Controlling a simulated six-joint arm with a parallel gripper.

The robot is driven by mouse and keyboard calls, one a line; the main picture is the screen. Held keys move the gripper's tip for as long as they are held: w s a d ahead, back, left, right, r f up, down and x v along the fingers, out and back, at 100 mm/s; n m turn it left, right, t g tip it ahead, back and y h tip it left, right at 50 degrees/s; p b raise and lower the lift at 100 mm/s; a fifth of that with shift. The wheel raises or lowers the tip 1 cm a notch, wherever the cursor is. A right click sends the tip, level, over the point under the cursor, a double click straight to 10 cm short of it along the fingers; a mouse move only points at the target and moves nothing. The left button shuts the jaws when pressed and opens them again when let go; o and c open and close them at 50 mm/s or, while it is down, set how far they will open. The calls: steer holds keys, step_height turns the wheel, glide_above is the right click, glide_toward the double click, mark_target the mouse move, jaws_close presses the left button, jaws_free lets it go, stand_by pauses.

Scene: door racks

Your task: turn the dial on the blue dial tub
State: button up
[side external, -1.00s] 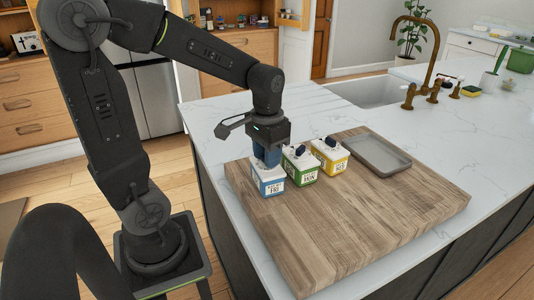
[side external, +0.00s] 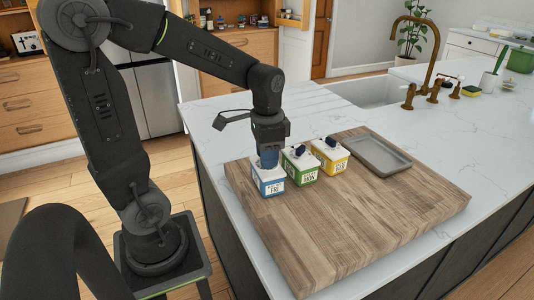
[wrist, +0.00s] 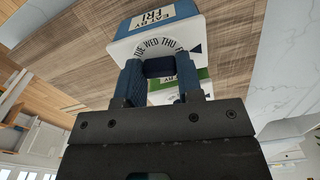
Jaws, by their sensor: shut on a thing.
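The blue dial tub (side external: 269,186) stands on the wooden board at the left of a row of tubs, with a white lid and an "EAT BY FRI" label. In the wrist view the tub (wrist: 155,22) shows day names around its dial and a dark pointer mark on the lid. Its dark blue dial (wrist: 159,67) sits between the two blue fingers. My gripper (side external: 268,160) points down over the tub and is shut on the dial; it also shows in the wrist view (wrist: 158,78). The gripper hides most of the dial in the side view.
A green tub (side external: 300,167) stands close to the right of the blue one, then a yellow tub (side external: 330,157). A grey tray (side external: 377,153) lies at the board's back right. The front of the wooden board (side external: 340,225) is clear.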

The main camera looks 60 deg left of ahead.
steer(key=shift+m, duration=1.1)
steer(key=o, duration=0.9)
steer(key=shift+o, duration=0.2)
step_height(320, 180, up, 14)
steer(key=shift+f, duration=0.1)
steer(key=s+d+f+n+t, duration=0.4)
steer(key=s+d+f, duration=0.3)
steer(key=d, duration=0.2)
steer(key=shift+s+n+t, duration=0.3)
steer(key=shift+s+t, duration=0.05)
steer(key=shift+t, duration=0.45)
